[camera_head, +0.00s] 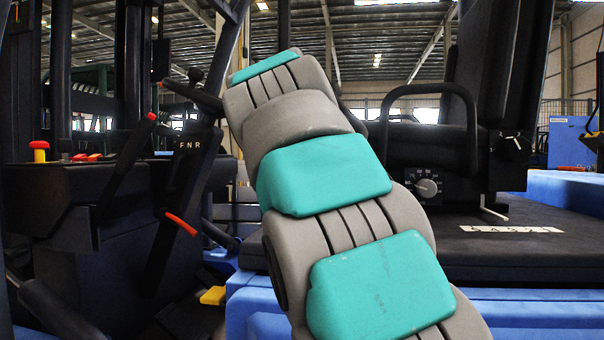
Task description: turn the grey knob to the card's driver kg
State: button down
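The grey knob (428,187) is a small round dial on a black box at the side of the seat, right of my arm. Numbers are printed around it, with 70, 80 and 90 seeming to show along the top; its pointer setting is too small to read surely. A white strip (511,229) with dark marks lies on the black seat cushion; I cannot read it or tell whether it is the card. My grey and teal arm fills the middle of the view. My gripper is not in view.
The black seat (480,255) has a looped armrest (430,90) above the knob. Blue bodywork (530,312) lies below. At left are a console with a red button (39,146), an F N R panel (190,146) and red-tipped levers (180,224).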

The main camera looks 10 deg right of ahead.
aim_at(425, 187)
jog(key=k+j, duration=0.25)
jog(key=k, duration=0.2)
jog(key=k+j, duration=0.25)
jog(key=k, duration=0.25)
